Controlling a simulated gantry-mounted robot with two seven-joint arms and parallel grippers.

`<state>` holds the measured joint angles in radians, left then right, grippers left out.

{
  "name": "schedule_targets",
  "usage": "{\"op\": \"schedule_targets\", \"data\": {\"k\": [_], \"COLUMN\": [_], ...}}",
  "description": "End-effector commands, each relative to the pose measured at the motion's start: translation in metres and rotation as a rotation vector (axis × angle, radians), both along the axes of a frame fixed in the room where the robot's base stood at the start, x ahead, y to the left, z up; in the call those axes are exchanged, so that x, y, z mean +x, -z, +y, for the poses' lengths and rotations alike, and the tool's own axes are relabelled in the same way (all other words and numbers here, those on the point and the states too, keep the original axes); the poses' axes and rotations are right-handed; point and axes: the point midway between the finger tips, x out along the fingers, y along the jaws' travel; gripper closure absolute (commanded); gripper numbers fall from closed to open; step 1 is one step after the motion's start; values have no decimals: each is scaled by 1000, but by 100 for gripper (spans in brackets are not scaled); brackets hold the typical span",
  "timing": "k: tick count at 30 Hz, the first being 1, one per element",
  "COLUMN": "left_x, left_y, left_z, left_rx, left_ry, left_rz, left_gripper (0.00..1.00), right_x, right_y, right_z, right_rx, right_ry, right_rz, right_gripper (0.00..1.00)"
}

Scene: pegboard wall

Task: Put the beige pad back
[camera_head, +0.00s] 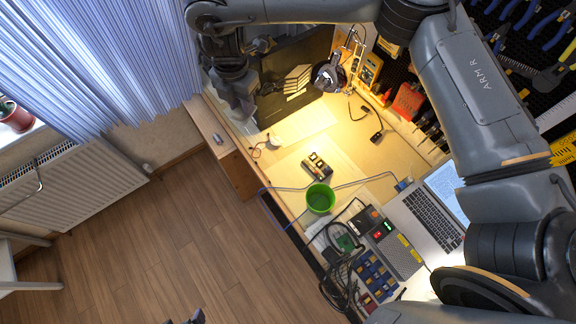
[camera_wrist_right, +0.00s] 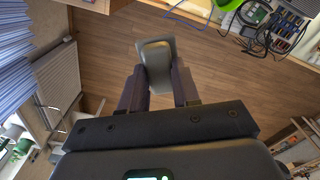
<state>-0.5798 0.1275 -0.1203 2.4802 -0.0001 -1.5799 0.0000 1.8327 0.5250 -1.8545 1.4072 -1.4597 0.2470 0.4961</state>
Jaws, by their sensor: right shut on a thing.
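My right gripper (camera_head: 238,92) reaches over the far left end of the workbench in the head view. In the right wrist view its two dark fingers (camera_wrist_right: 160,88) are shut on a flat, rounded pad (camera_wrist_right: 154,62) that looks grey-beige there. The pad sticks out beyond the fingertips, with floor behind it, and appears clear of any surface in that view. Several beige slabs (camera_head: 297,80) stand in a row on the dark area at the back of the bench. A small dark tip (camera_head: 190,318) at the bottom edge may be my left gripper; its jaws cannot be made out.
A green cup (camera_head: 320,198) stands near the bench's front edge. A laptop (camera_head: 428,215), cables and bins crowd the right side. A tool-hung pegboard (camera_head: 545,75) rises behind. The bench middle is partly free.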

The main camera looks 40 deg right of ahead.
Motion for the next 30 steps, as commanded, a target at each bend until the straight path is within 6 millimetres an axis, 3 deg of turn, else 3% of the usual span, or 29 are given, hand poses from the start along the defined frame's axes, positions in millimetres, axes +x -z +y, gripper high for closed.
{"op": "schedule_targets", "data": {"k": [8,12,15,21,27,30], "left_x": [0,0,0,0,0,0], "left_y": [30,57,73,102,119,124], "left_z": [0,-2,-2,-3,-3,-2], "left_rx": [-3,-7,-11,-13,-12,-9], "left_ry": [-2,-5,-8,-9,-8,-6], "left_rz": [0,0,2,2,2,2], "left_gripper": [9,9,9,9,9,9], "right_x": [-8,-26,-45,-92,-132,-147], "right_y": [62,127,173,259,314,332], "right_z": [-4,-14,-23,-41,-53,-59], "right_rx": [3,8,13,16,15,11], "right_ry": [-622,-942,-1079,-1147,-1118,-1105], "right_rz": [7,12,11,9,4,3], "right_gripper": [98,98,98,98,98,98]}}
